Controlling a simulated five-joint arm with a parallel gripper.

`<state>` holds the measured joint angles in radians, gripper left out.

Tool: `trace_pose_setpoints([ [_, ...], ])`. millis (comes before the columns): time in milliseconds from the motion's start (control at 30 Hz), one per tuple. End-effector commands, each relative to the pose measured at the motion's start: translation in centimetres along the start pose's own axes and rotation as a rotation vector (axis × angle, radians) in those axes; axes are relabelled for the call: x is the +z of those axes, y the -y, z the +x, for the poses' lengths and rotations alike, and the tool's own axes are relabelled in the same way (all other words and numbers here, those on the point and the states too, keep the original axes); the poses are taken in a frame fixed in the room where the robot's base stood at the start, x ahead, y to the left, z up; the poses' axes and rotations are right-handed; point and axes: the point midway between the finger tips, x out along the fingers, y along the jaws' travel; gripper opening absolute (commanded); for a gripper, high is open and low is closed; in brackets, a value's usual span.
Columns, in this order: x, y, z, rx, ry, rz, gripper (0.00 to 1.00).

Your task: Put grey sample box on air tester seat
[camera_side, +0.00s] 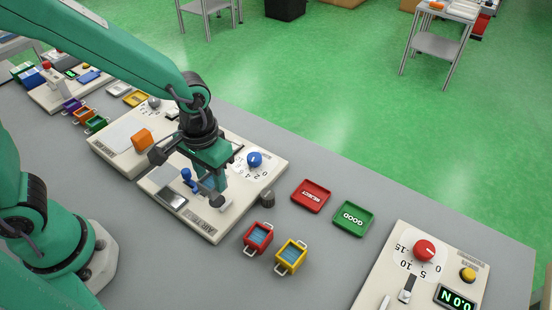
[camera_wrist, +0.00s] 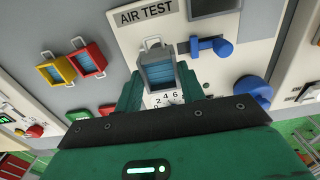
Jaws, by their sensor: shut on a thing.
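The grey sample box (camera_wrist: 158,72), with blue contents and a wire handle, sits between the two fingers of my gripper (camera_wrist: 158,88) in the wrist view. My gripper is shut on it. In the side view my gripper (camera_side: 212,182) points down over the air tester (camera_side: 207,222), a cream panel marked AIR TEST. The box is largely hidden there by the fingers. The tester has a blue lever (camera_side: 188,178), a blue knob (camera_side: 254,159) and a dark screen (camera_side: 173,200). The seat is not clearly visible; I cannot tell whether the box touches it.
A red box (camera_side: 258,237) and a yellow box (camera_side: 291,256) stand in front of the tester. A red REJECT tray (camera_side: 311,195) and a green GOOD tray (camera_side: 353,218) lie to its right. An orange box (camera_side: 142,139) sits on the neighbouring panel.

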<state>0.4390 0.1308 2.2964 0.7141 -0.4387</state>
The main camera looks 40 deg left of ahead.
Motion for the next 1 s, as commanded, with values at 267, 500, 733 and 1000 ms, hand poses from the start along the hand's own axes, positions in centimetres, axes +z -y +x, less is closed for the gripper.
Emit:
trace_pose_setpoints([
  [267, -0.2, 0.2, 0.3, 0.000, 0.000, 0.000, 0.17],
  [500, -0.1, 0.2, 2.2, -0.002, 0.004, 0.000, 0.17],
  [733, -0.2, 0.2, 4.0, -0.001, 0.001, 0.000, 0.17],
  [1000, -0.2, 0.2, 4.2, 0.000, 0.000, 0.000, 0.17],
])
